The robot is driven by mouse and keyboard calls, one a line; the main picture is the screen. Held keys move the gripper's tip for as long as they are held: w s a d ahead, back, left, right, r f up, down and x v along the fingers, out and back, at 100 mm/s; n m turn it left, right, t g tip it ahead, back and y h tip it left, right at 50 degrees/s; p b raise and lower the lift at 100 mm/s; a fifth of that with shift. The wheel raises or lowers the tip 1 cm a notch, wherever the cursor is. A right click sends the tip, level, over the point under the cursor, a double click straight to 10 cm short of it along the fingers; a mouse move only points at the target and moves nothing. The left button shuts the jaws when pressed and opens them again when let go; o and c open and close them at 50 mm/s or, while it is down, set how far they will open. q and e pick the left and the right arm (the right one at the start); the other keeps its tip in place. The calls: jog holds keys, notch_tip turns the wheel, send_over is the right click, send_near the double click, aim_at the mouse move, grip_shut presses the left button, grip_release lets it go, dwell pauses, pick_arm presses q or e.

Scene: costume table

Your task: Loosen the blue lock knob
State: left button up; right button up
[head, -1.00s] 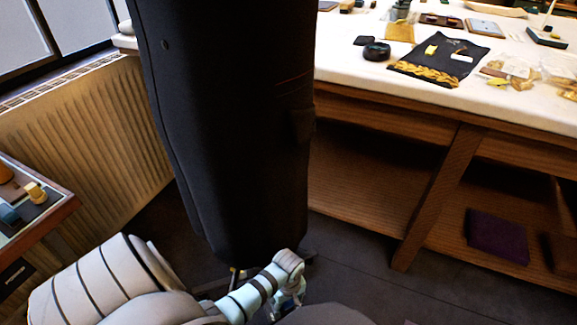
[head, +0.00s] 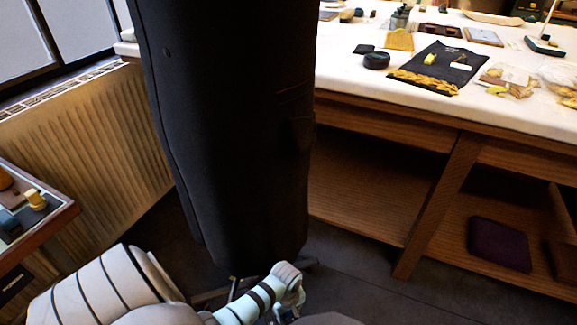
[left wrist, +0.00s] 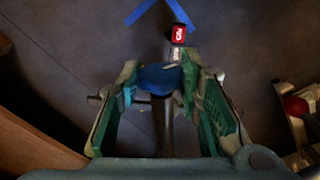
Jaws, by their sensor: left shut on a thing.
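The blue lock knob (left wrist: 160,78) shows in the left wrist view, between the two green-padded fingers of my left gripper (left wrist: 161,84). The gripper is shut on the knob. A metal post (left wrist: 162,125) runs below the knob, with a thin crossbar at its left. In the head view my left gripper (head: 288,305) is at the bottom edge, just below the dark garment form, and its fingertips are cut off or unclear. The knob cannot be made out there. My right gripper is not in view.
A tall dark garment form (head: 235,130) fills the middle of the head view. A white-topped work table (head: 350,82) with a wooden shelf stands at right. A radiator (head: 90,140) and small side table (head: 60,215) are at left. A red-ended part (left wrist: 178,34) lies beyond the knob.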

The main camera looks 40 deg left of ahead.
pick_arm(q)
jog(key=shift+s+a+t+h+p, duration=0.1)
jog(key=shift+s+t+h+p, duration=0.2)
jog(key=shift+t+p, duration=0.7)
jog(key=shift+t, duration=0.3)
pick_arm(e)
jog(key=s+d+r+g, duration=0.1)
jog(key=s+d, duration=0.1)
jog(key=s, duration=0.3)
pick_arm(q)
jog(key=shift+s+f+t+h, duration=0.1)
jog(key=shift+f+t+h, duration=0.15)
jog(key=shift+t, duration=0.45)
jog(key=shift+a+f+t+h+b, duration=0.1)
jog(key=shift+t+h+b, duration=0.15)
jog(key=shift+t+b, duration=0.5)
jog(key=shift+s+t, duration=0.1)
jog(key=shift+t, duration=0.25)
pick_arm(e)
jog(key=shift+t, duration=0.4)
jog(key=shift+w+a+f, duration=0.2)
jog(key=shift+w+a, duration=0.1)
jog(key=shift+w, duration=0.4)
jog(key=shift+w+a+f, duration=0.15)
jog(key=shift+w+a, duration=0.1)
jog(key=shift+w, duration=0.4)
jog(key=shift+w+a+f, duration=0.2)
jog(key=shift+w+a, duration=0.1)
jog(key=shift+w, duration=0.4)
